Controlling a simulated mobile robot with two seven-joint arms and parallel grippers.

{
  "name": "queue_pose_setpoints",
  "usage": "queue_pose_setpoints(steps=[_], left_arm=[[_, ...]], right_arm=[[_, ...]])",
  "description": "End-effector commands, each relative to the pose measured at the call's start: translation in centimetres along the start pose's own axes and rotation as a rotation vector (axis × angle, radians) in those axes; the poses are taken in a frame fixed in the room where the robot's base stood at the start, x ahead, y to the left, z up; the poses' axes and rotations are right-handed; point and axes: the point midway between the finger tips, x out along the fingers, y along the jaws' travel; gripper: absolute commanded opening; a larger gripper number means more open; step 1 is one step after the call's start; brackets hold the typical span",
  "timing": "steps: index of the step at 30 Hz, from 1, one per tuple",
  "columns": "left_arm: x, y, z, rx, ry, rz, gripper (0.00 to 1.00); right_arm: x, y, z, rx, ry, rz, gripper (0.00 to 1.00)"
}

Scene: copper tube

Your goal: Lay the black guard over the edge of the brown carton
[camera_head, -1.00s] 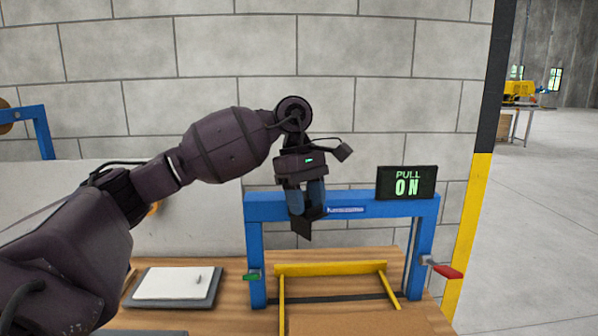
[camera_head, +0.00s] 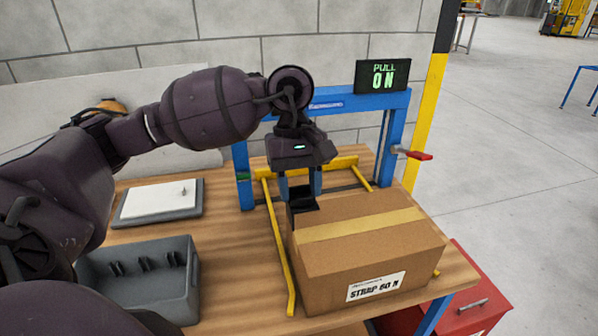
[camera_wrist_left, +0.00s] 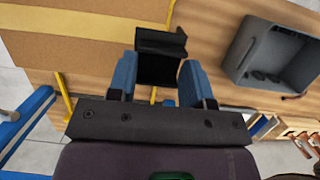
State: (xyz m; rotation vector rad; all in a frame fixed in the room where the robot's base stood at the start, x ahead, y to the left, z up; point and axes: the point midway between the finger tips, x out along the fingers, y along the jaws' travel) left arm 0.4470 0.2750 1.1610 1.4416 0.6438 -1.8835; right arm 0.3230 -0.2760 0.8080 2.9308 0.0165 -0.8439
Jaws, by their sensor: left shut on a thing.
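The brown carton (camera_head: 340,265), with a tape strip along its top, stands on the wooden table; it also shows in the left wrist view (camera_wrist_left: 85,62). My left gripper (camera_head: 302,188) is shut on the black guard (camera_head: 303,204), an angled piece, at the carton's left far top edge. In the left wrist view the guard (camera_wrist_left: 160,45) sits between the two blue fingers (camera_wrist_left: 160,75). I cannot tell whether the guard touches the carton. My right gripper is not in view.
A blue strapping frame (camera_head: 243,175) with a "PULL ON" display (camera_head: 383,76) stands behind the carton. Yellow rails (camera_head: 279,250) flank it. A grey bin (camera_head: 187,315) holds several black pieces. A grey board with a white top (camera_head: 158,200) lies at left. A red drawer unit (camera_head: 490,318) stands lower right.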

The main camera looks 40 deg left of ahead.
Motion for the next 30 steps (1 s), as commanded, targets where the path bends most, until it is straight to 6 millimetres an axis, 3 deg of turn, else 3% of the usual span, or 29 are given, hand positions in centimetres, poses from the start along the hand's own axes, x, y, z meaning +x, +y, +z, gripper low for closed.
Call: queue_pose_setpoints(steps=[11,30], left_arm=[[1.3,0.0,-0.4,0.000,-0.001,0.000,0.19],[4.8,-0.1,-1.3,-0.002,-0.001,-0.001,0.19]], right_arm=[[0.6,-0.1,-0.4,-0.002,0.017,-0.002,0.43],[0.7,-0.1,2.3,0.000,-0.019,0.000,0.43]])
